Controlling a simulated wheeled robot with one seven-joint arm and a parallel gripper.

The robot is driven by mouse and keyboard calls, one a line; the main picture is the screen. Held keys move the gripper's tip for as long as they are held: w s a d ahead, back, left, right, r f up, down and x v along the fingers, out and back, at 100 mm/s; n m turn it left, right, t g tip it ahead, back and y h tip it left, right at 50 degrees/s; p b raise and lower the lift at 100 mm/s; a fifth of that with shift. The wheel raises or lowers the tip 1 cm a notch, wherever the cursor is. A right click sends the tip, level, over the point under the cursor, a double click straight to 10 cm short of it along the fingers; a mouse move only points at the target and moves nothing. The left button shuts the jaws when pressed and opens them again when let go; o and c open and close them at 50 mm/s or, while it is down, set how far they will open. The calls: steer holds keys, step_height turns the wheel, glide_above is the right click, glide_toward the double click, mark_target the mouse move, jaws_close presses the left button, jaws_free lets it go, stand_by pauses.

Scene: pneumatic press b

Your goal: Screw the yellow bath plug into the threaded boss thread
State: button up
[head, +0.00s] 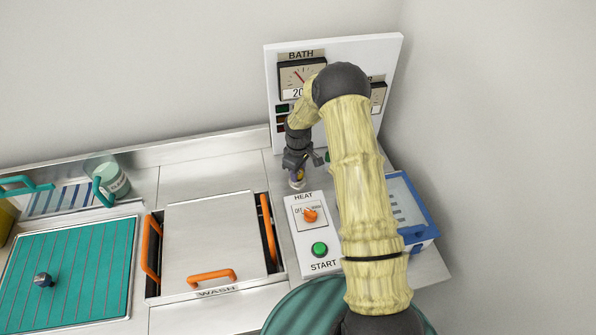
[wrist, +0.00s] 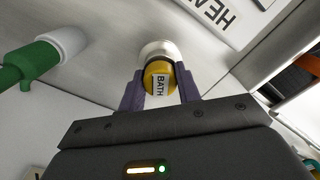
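The yellow bath plug (wrist: 159,88), labelled BATH, sits between the two purple fingers of my gripper (wrist: 160,92) in the wrist view. The fingers touch it on both sides, so my gripper is shut on it. A pale round boss (wrist: 155,48) shows directly beyond the plug. The plug's far end meets or overlaps the boss; its thread is hidden, so I cannot tell how deep it sits.
The HEAT and START control box (head: 314,232) stands close to my gripper. A gauge panel (head: 337,52) rises behind. A green handle with a white fitting (wrist: 60,46) is beside the boss. A steel WASH cover (head: 212,240) with orange handles and a teal mat (head: 75,270) lie left.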

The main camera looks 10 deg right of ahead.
steer(key=shift+m, duration=0.9)
steer(key=shift+m, duration=0.8)
steer(key=shift+s+m+b, duration=0.1)
steer(key=shift+m+b, duration=0.2)
steer(key=shift+m, duration=0.6)
steer(key=shift+a+m, duration=0.1)
steer(key=shift+m, duration=0.7)
